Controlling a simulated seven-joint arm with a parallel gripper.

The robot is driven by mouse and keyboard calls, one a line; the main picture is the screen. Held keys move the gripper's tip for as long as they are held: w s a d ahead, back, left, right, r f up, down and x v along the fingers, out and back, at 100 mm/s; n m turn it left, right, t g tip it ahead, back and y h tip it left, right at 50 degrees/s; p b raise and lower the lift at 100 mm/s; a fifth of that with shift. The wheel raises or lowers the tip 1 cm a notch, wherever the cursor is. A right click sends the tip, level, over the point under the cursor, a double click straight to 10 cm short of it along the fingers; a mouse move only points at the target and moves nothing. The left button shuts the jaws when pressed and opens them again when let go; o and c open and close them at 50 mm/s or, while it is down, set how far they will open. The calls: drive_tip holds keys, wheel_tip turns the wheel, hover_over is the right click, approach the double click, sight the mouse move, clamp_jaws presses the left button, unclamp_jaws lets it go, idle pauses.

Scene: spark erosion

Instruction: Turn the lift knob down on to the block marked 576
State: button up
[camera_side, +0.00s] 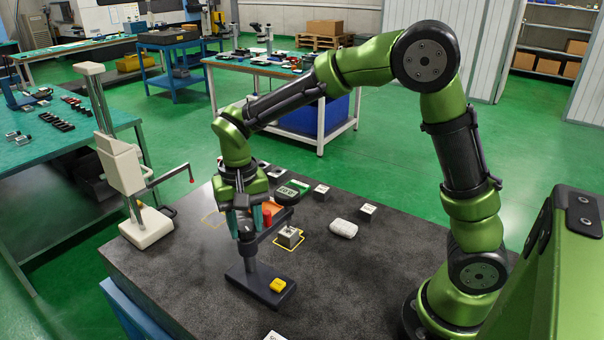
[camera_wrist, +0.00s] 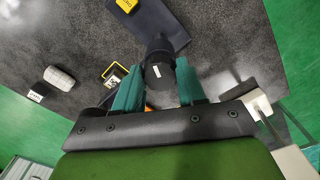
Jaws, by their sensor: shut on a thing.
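A dark stand (camera_side: 262,282) with a flat base and a short column stands on the grey table. The black lift knob (camera_wrist: 159,72), with a white mark, is at the top of the column. My gripper (camera_wrist: 158,88) points down with its green fingers on either side of the knob, shut on it. In the side view my gripper (camera_side: 247,218) hides most of the knob. The stand's arm reaches to the upper right and carries a red part (camera_side: 267,218). A grey metal block (camera_side: 289,237) with a pale top sits in a yellow outline below that arm; I cannot read its number.
A cream stand with a crank (camera_side: 125,172) is at left.

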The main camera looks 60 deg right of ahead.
sight(251, 227)
idle(0.3)
drive_tip(key=o, duration=1.1)
drive_tip(key=shift+r, duration=0.1)
wheel_tip(251, 227, up, 17)
drive_tip(key=shift+f, duration=0.1)
drive_tip(key=s+d+f+t, duration=0.1)
drive_tip(key=s+d+t, duration=0.1)
drive_tip(key=s, duration=0.3)
drive_tip(key=s+d+f+n+t+y, duration=0.1)
drive_tip(key=s+d+f+t, duration=0.1)
drive_tip(key=s, duration=0.3)
drive_tip(key=s+d+f+n+t+y, duration=0.1)
drive_tip(key=s+f+t, duration=0.1)
drive_tip(key=s, duration=0.4)
drive_tip(key=shift+s+d+f+t, duration=0.1)
drive_tip(key=shift+d+f+t, duration=0.1)
drive_tip(key=shift+d+t, duration=0.3)
